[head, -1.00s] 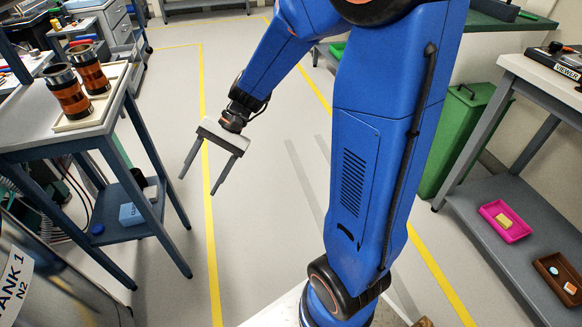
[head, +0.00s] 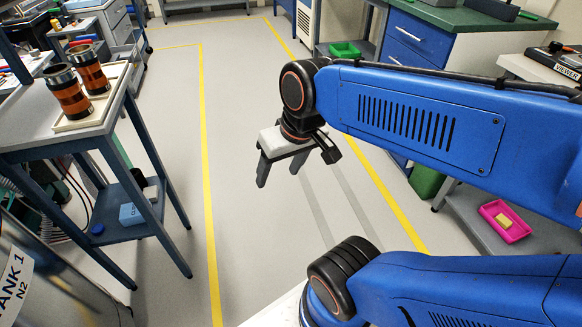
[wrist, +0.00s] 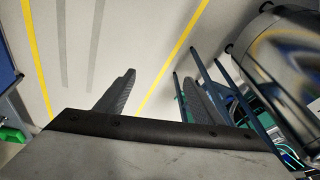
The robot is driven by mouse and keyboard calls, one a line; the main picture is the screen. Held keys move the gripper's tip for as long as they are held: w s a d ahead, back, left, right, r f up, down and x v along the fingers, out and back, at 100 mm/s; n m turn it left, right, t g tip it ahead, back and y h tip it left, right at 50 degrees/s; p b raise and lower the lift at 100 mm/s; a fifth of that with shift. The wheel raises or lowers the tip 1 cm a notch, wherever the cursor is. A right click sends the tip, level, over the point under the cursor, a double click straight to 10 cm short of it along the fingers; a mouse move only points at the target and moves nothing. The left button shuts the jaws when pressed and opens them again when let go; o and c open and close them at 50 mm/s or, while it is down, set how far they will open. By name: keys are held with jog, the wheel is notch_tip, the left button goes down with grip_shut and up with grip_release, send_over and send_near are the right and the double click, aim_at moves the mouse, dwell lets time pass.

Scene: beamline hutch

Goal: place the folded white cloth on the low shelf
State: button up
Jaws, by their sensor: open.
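My gripper (head: 280,174) is open and hangs over the bare floor in the middle of the head view, fingers pointing down. In the wrist view its two fingers (wrist: 157,78) are spread with nothing between them. I cannot make out a folded white cloth in any view.
Two copper-banded cylinders (head: 68,92) stand on a cream tray on the left table (head: 25,125). A metal tank (head: 60,285) is at the lower left. A green-topped blue cabinet (head: 408,40) is at the back right. The floor between the yellow lines is clear.

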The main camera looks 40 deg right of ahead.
jog(key=shift+s+d+r+n+t+h, duration=0.15)
jog(key=shift+s+d+r+t+h, duration=0.2)
jog(key=shift+d, duration=0.2)
jog(key=shift+s+d+r+n+t+h, duration=0.15)
jog(key=shift+s+d+t, duration=0.1)
jog(key=shift+s+d, duration=0.25)
dwell(0.7)
